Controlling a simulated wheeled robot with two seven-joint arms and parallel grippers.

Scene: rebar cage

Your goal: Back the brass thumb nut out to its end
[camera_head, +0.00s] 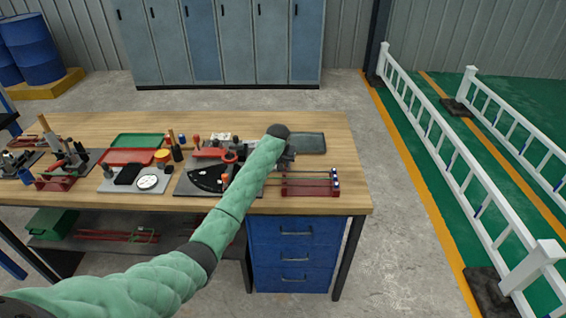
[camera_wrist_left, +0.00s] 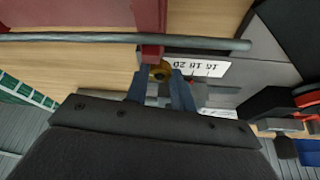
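The brass thumb nut (camera_wrist_left: 160,72) shows in the left wrist view, under a red upright (camera_wrist_left: 151,22) crossed by a grey bar. My left gripper (camera_wrist_left: 160,82) has one finger on each side of the nut. Whether both fingers press on it I cannot tell. In the head view my left arm reaches over the bench to the red rack with bars (camera_head: 309,184), and its wrist hides the gripper and nut. My right gripper is in neither view.
A white scale with numbers (camera_wrist_left: 205,69) lies beside the nut. On the wooden bench (camera_head: 330,203) are a dark plate with a black fan-shaped piece (camera_head: 205,178), a grey tray (camera_head: 309,143), red and green trays and several tools. The bench's front right corner is clear.

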